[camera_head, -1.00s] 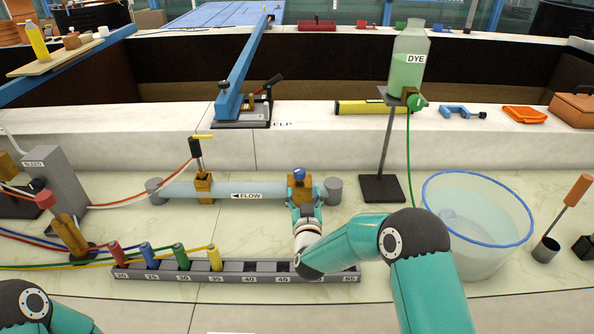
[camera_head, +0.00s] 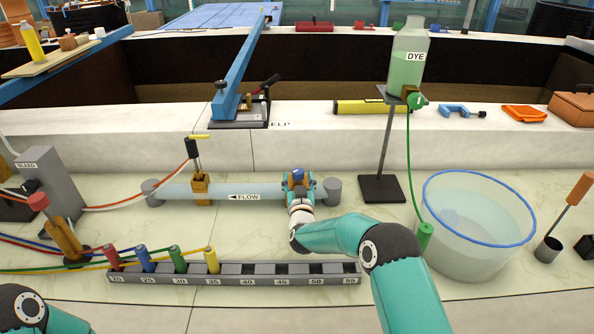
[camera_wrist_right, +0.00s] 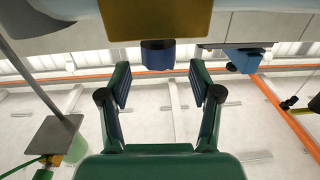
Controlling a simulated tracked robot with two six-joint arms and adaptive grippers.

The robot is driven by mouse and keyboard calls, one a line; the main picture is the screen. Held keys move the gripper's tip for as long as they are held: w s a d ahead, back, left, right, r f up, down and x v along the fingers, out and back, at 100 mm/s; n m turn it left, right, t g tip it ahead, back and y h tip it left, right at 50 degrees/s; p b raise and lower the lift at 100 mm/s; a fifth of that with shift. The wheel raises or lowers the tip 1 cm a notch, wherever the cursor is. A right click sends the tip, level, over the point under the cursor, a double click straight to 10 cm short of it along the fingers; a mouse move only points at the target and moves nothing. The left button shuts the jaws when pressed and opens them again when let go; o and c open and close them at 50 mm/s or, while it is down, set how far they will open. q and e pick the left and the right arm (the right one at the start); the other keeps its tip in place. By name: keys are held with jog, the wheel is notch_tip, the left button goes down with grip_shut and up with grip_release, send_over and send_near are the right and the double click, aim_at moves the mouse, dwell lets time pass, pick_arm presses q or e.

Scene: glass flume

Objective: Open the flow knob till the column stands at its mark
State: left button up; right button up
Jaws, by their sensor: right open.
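A blue knob (camera_head: 297,174) sits on the brass valve block (camera_head: 298,183) at the right part of the clear pipe marked FLOW (camera_head: 220,192). My right gripper (camera_head: 299,188) is at that block, reaching it from the front. In the right wrist view, my right gripper (camera_wrist_right: 160,85) is open, its green fingers spread with nothing between the tips. There a blue knob (camera_wrist_right: 157,55) shows just beyond the fingertips, under the brass block (camera_wrist_right: 155,18). I cannot tell whether a finger touches it. Only my left arm shows, at the lower left; its gripper is out of view. I cannot make out a column mark.
A grey rack (camera_head: 235,281) with several coloured plugs lies in front of the pipe. A clear tub (camera_head: 470,262) stands right, beside the dye stand (camera_head: 381,189) and its bottle (camera_head: 408,60). A grey BLEED box (camera_head: 50,182) and hoses are at left.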

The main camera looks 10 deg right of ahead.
aim_at(300, 174)
jog(key=shift+w+d, duration=0.2)
jog(key=shift+w, duration=0.85)
jog(key=shift+w+d, duration=0.15)
jog(key=shift+w, duration=0.9)
jog(key=c, duration=1.1)
jog(key=n+y+b, duration=0.2)
jog(key=y+b, duration=0.2)
jog(key=b, duration=0.4)
jog(key=shift+n, duration=0.3)
jog(key=shift+c, duration=0.3)
jog(key=shift+r+y+b, duration=0.15)
jog(key=shift+y+b, duration=0.15)
jog(key=shift+b, duration=0.1)
